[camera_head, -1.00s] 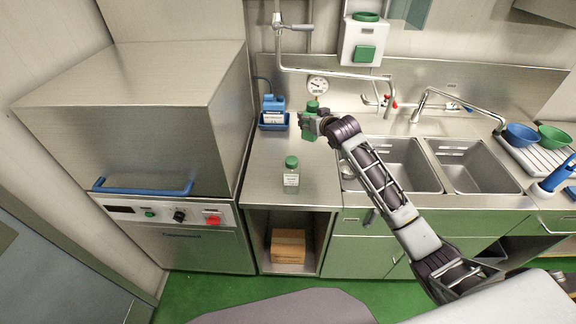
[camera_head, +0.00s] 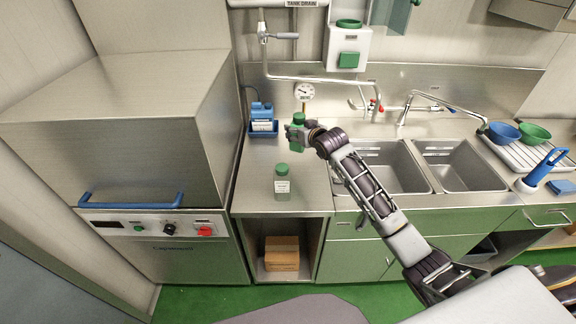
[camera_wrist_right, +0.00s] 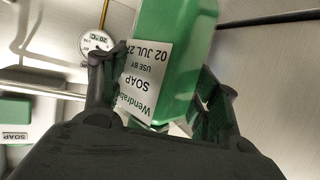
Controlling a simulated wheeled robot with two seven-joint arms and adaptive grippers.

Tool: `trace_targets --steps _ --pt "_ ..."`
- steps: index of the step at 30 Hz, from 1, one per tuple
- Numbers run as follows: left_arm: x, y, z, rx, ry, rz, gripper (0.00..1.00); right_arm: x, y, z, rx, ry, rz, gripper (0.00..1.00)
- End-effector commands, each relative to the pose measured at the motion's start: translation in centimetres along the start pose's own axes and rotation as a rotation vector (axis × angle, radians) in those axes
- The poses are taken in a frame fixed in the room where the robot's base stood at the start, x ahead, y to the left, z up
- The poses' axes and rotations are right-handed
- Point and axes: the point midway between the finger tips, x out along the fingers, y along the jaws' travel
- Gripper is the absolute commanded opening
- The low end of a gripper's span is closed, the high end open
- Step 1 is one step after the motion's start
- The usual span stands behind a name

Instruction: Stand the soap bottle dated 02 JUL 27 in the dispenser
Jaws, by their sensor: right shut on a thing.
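My right gripper (camera_head: 299,136) is shut on a green soap bottle, whose green cap (camera_head: 298,118) shows above the fingers in the head view. In the right wrist view the bottle (camera_wrist_right: 183,70) sits between the fingers. Its white label reads SOAP, USE BY 02 JUL, with the year's last digit hard to read. The dispenser (camera_head: 337,48) is a white wall unit with a green front panel and a green ring on top, above and to the right of the gripper. A green panel with a SOAP label (camera_wrist_right: 15,135) shows at the wrist view's left edge. My left gripper is out of view.
Another green-capped bottle (camera_head: 282,185) stands on the counter near its front edge. A blue holder with a blue bottle (camera_head: 262,118) stands at the back left. A pipe (camera_head: 320,79) and gauge (camera_head: 304,92) are behind the gripper. Sinks (camera_head: 385,168) lie to the right.

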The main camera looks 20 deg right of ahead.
Motion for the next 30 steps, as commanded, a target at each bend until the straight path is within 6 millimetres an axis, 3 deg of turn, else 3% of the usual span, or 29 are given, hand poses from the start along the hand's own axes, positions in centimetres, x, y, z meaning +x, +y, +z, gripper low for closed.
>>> trace_targets --steps 13,30 --pt "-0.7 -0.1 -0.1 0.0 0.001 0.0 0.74 1.9 0.0 4.6 0.0 0.001 0.0 0.21" --pt "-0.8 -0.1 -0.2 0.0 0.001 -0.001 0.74 2.4 0.0 5.8 0.0 0.001 -0.001 0.21"
